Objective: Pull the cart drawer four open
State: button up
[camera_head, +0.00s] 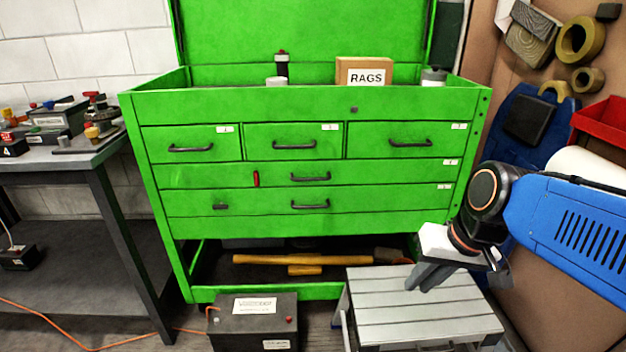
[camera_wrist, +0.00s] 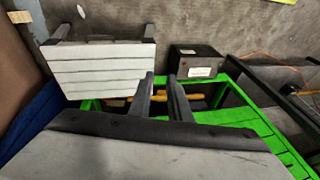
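The green tool cart (camera_head: 300,223) stands in front of me with its lid up. It has three small drawers in the top row and two wide drawers below, the upper wide drawer (camera_head: 390,172) and the lower wide drawer (camera_head: 390,200). All look shut and have dark handles. Their white number labels are too small to read surely. My gripper (camera_head: 422,277) hangs in front of the cart's lower right, above the grey slatted step, apart from every handle. In the wrist view its two fingers (camera_wrist: 160,78) are apart with nothing between them.
The grey slatted step (camera_head: 425,308) stands before the cart's right side, and a black battery (camera_head: 253,330) left of it. A wooden-handled tool (camera_head: 300,260) lies on the bottom shelf. A workbench (camera_head: 70,160) stands left. The RAGS box (camera_head: 364,73) sits on top.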

jog(key=w+a+r+m+g+y, duration=0.15)
jog(key=w+a+y, duration=0.3)
jog(key=w, duration=0.45)
jog(key=m+t+y, duration=0.4)
jog(key=m+y, duration=0.4)
send_near(316, 179)
jog(key=shift+n, duration=0.25)
jog(key=x, duration=1.1)
jog(key=shift+w+a+f, duration=0.1)
jog(key=shift+w+a, duration=0.1)
jog(key=shift+a, duration=0.05)
grip_shut()
